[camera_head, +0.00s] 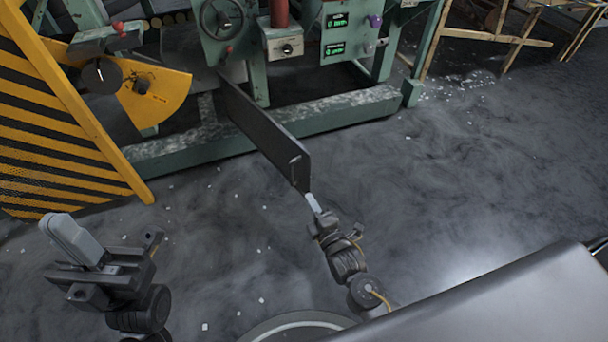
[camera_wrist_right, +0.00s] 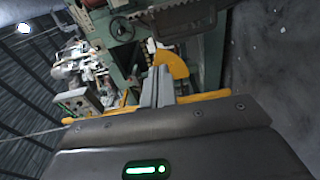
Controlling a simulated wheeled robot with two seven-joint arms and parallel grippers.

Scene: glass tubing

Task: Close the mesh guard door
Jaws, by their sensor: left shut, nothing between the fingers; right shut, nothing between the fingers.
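My left gripper (camera_head: 65,232) is shut and empty, in front of the door's lower edge.
The green machine (camera_head: 285,125) fills the back, with a handwheel (camera_head: 222,18) and a yellow sector plate (camera_head: 150,95). The dark panel sticks out from it toward me. A wooden frame (camera_head: 490,35) stands at the back right. The grey floor (camera_head: 480,170) at the right is mostly clear.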

